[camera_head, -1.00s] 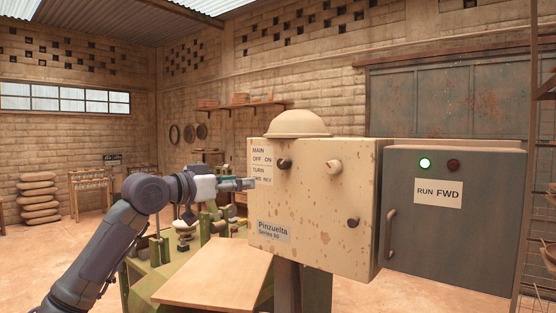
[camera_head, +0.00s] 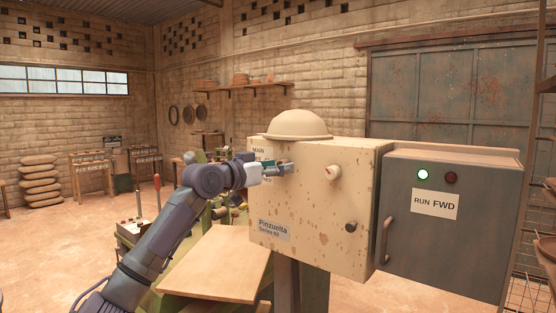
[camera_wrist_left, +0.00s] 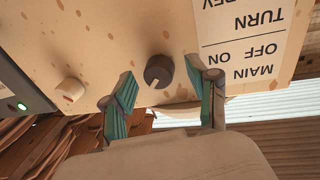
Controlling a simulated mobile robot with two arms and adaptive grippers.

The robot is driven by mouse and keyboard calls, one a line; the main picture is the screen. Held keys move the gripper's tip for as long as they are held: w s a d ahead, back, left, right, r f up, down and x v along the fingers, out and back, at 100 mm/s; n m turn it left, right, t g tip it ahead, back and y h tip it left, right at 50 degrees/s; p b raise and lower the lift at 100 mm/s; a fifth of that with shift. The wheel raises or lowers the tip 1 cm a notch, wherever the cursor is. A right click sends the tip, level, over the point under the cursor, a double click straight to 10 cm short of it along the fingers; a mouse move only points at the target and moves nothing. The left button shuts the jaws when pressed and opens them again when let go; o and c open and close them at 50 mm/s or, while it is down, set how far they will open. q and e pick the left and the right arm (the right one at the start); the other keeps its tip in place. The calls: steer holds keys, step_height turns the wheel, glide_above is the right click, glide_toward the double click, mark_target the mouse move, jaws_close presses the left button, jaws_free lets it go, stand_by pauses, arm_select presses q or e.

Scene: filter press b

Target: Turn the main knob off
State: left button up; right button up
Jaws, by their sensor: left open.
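The main knob (camera_wrist_left: 158,71) is a dark round knob on the front of a speckled cream control box (camera_head: 312,225). In the left wrist view, which is upside down, it sits beside a label (camera_wrist_left: 243,45) reading MAIN OFF ON. My left gripper (camera_wrist_left: 160,80) is open, with one teal finger on each side of the knob. A gap shows between the knob and the fingers, so it is not gripped. In the head view my left gripper (camera_head: 284,169) is at the box's upper left and mostly hides the knob. My right gripper is not in view.
A cream knob (camera_head: 333,172) and a lower dark knob (camera_head: 351,227) are on the same box. A hard hat (camera_head: 297,124) lies on top. A grey cabinet (camera_head: 455,235) with a lit green lamp (camera_head: 423,174) stands right. A wooden board (camera_head: 215,265) lies below.

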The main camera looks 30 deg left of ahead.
arm_select(q)
steer(key=shift+w, duration=0.25)
jaws_close()
